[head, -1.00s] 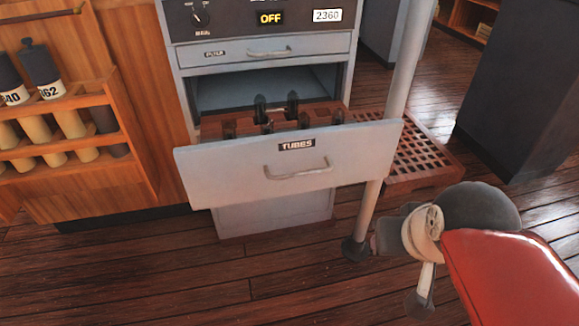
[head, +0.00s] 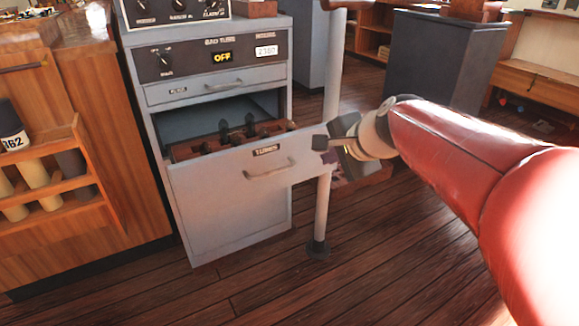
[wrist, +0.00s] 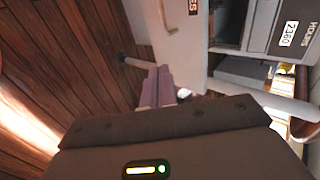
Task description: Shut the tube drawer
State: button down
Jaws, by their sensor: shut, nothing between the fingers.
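The tube drawer (head: 215,182) stands pulled out of the grey cabinet (head: 240,225), with a TUBES label and a bar handle (head: 270,168) on its front. Dark tubes (head: 250,126) show in the brown rack inside it. My gripper (head: 328,160) is shut and empty at the right end of the drawer front. In the wrist view, its closed fingers (wrist: 158,85) lie close by the pale drawer front (wrist: 188,55), away from the handle (wrist: 167,15). I cannot tell whether they touch the front.
A pale upright pole (head: 322,215) stands just right of the drawer, close to my gripper. A shut drawer (head: 205,88) sits above the open one. A wooden rack (head: 50,190) of cylinders is at the left. The floor in front is clear.

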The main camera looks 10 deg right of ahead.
aim_at(295, 159)
jog(key=shift+w+r+b+x, duration=0.1)
jog(key=shift+w+r+x, duration=0.25)
jog(key=shift+x, duration=1.85)
jog(key=shift+w+r+b+x, duration=0.1)
jog(key=shift+w+r+x, duration=0.25)
jog(key=shift+x, duration=1.8)
jog(key=shift+w+r+b+x, duration=0.1)
jog(key=shift+w+r+x, duration=0.2)
jog(key=shift+x, duration=1.9)
jog(key=shift+a+r, duration=0.1)
jog(key=shift+a, duration=0.05)
